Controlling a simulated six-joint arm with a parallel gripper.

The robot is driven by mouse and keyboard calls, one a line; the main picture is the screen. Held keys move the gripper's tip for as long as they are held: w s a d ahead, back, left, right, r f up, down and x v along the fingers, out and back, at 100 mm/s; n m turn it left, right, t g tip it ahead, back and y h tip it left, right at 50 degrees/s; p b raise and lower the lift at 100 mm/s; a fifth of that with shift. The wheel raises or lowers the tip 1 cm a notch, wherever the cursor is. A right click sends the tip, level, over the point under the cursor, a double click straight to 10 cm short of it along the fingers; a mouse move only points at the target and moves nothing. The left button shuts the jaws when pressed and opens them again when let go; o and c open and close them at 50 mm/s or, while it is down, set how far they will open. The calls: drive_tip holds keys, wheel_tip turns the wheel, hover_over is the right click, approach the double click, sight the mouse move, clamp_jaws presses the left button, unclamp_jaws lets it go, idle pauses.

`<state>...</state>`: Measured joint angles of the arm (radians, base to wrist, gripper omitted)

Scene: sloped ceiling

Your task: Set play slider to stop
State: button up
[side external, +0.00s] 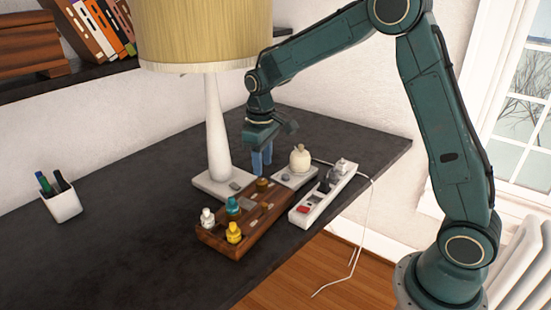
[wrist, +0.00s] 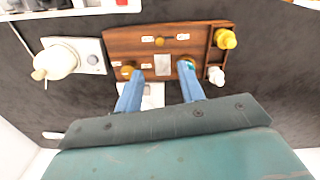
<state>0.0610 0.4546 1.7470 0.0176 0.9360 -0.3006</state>
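A brown wooden box (side external: 222,243) sits on the dark desk; the wrist view also shows its top (wrist: 200,48). On it are a small brown slider knob (wrist: 159,41) between two white labels, and another brown knob (wrist: 127,70) near the left fingertip. The label text is too small to read, so I cannot tell which slider is play. A teal knob (wrist: 190,66) is partly hidden by the right finger. My gripper (wrist: 160,70) has two blue fingers spread apart, with nothing between them. In the side view, my gripper (side external: 262,162) points down just behind the box's far end.
A lamp (side external: 217,130) stands close behind the box. A white base with a cream round-topped object (side external: 300,158) and a power strip (side external: 318,200) lie to the right. Yellow (wrist: 225,38) and white (wrist: 216,76) bottles stand at the box's end. The desk's left side is mostly clear.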

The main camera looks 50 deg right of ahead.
sight(264, 204)
wheel_tip(264, 204, down, 13)
drive_tip(key=shift+f, duration=0.1)
idle(0.6)
